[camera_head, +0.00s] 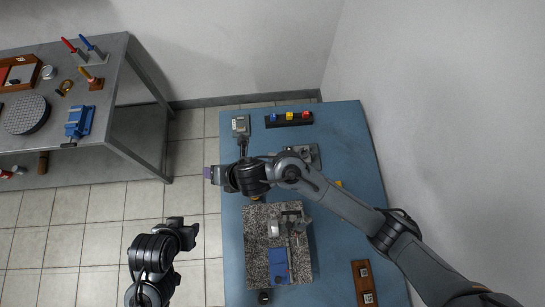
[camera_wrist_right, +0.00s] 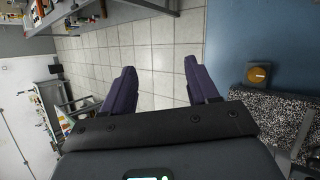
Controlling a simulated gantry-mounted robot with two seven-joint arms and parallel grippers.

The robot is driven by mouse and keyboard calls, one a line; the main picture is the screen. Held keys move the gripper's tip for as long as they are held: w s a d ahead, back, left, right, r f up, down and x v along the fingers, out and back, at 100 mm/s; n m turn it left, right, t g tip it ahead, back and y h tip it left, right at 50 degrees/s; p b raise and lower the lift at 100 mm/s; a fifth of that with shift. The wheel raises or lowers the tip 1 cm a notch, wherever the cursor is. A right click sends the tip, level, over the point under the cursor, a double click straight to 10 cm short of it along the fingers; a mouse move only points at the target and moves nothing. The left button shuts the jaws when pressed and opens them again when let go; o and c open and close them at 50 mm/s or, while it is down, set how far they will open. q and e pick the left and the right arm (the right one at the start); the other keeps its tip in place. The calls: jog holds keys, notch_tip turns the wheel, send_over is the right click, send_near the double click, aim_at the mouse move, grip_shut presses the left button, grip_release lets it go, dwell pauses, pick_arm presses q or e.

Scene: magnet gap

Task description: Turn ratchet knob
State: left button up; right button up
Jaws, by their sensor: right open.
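No part is plainly recognisable as the ratchet knob. A device with metal and dark parts (camera_head: 292,224) stands on the speckled granite plate (camera_head: 256,264); its small details are too fine to tell. The plate also shows at the right of the right wrist view (camera_wrist_right: 270,118). My right gripper (camera_head: 211,174) reaches across the blue table, its tip past the left edge over the floor. In the right wrist view its two purple fingers (camera_wrist_right: 162,82) are apart, with only floor tiles between them. My left gripper (camera_head: 184,232) hangs over the floor left of the table; its finger opening is unclear.
A round yellow-brown piece (camera_wrist_right: 258,75) lies on the blue table (camera_head: 347,135) beside the plate. A black rack with coloured pieces (camera_head: 289,118) and a grey device (camera_head: 241,126) stand at the back. A metal bench (camera_head: 118,75) with tools is at the left. A wooden board (camera_head: 364,284) lies front right.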

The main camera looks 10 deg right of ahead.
notch_tip(320, 180, down, 6)
jog(key=w+d+n+g+h+b, duration=0.1)
jog(key=w+d+n+g+b, duration=0.1)
jog(key=n, duration=0.6)
jog(key=n+g+h+b, duration=0.1)
jog(key=n+h+b, duration=0.2)
jog(key=n+h, duration=0.45)
send_near(272, 156)
jog(key=f, duration=0.2)
jog(key=w+d+f+n+y, duration=0.1)
jog(key=f, duration=0.2)
jog(key=f+n, duration=0.1)
jog(key=f, duration=0.1)
jog(key=shift+w+d+f+y, duration=0.2)
jog(key=shift+w+f+y, duration=0.05)
jog(key=shift+y, duration=0.1)
jog(key=shift+w+f, duration=0.2)
jog(key=shift+f, duration=0.8)
jog(key=c, duration=1)
jog(key=shift+b, duration=0.3)
jog(key=shift+c, duration=0.2)
jog(key=shift+s+t, duration=0.1)
jog(key=shift+t, duration=0.3)
